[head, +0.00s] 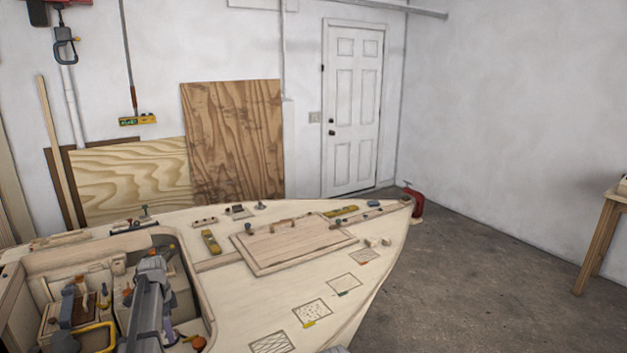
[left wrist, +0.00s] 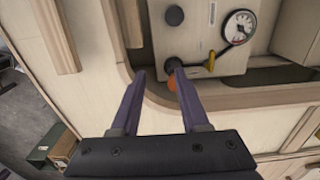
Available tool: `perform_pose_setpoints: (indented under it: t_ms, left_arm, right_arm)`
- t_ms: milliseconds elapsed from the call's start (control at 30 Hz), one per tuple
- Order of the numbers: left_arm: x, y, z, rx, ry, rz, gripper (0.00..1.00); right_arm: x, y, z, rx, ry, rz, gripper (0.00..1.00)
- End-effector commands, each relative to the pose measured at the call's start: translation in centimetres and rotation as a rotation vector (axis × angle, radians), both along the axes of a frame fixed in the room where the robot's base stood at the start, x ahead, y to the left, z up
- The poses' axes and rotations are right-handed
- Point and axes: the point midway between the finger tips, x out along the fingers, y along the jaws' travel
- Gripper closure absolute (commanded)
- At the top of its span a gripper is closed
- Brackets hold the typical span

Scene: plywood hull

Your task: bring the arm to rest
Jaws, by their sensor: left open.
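My left arm (head: 148,300) reaches into the open cockpit well of the plywood hull in the head view. In the left wrist view my left gripper (left wrist: 155,78) is open, its two dark purple fingers apart with nothing between them. In the head view the fingers are mostly hidden by the arm.
The panel (left wrist: 205,62) carries a round gauge (left wrist: 238,27) and a black knob (left wrist: 174,15). The cockpit rim (head: 205,290) surrounds the arm closely. A hatch (head: 292,245) and small fittings lie on the deck. The concrete floor (head: 480,270) at right is clear near the hull.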

Motion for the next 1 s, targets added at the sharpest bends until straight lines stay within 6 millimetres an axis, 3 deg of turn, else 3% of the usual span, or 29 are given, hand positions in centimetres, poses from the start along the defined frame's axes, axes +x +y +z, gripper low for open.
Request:
perform_pose_setpoints:
  t_ms: [367,633,767,900,1000]
  left_arm:
    - [-1.9,-6.4,-0.2,0.007,0.009,0.069,0.55]
    - [-5.5,-14.7,-0.6,0.024,0.017,0.178,0.55]
    - [-9.2,-20.6,-0.8,0.038,0.021,0.264,0.55]
    - [-15.8,-28.1,-1.2,0.065,0.019,0.397,0.55]
    - [-20.4,-32.0,-1.4,0.081,0.011,0.497,0.55]
  right_arm:
    - [0.0,0.0,-0.2,0.0,0.0,0.0,1.0]
    - [0.0,0.0,-0.6,0.0,0.0,0.0,1.0]
    - [0.0,0.0,-0.8,0.0,0.0,0.0,1.0]
    - [0.0,0.0,-1.2,0.0,0.0,0.0,1.0]
    - [0.0,0.0,-1.4,0.0,0.0,0.0,1.0]
